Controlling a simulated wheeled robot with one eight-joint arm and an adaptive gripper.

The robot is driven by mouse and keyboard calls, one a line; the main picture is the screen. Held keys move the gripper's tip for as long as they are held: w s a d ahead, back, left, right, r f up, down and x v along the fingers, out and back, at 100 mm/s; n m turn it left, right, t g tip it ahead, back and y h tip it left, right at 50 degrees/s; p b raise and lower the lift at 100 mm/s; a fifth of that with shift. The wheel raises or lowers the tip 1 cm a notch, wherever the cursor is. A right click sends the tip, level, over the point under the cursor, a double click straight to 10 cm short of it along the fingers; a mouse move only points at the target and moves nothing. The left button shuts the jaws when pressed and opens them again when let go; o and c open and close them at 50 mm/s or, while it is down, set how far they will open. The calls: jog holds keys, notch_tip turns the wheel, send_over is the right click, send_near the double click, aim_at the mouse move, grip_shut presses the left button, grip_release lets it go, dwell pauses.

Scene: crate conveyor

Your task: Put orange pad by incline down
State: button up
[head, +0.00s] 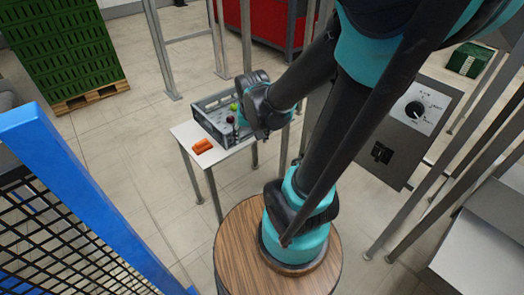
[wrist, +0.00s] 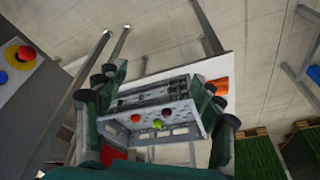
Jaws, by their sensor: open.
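An orange object (head: 202,146), low and block-like, lies on the white table (head: 187,131) at its near left end. In the head view my gripper is at the crate's right side, away from the orange object. I cannot make out an incline.
A blue-framed mesh fence (head: 75,185) stands at the left. Green crates (head: 65,50) are stacked on a pallet behind. A grey control box (head: 405,130) with a black knob is at the right, among metal posts. Open tiled floor lies left of the table.

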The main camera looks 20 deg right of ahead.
jog(key=s+d+f+n, duration=0.1)
jog(key=s+d+n, duration=0.1)
jog(key=s, duration=0.3)
jog(key=shift+s+f+n+t, duration=0.3)
jog(key=shift+s+f+t, duration=0.05)
jog(key=shift+s+t, duration=0.05)
jog(key=shift+o, duration=0.5)
dwell(0.3)
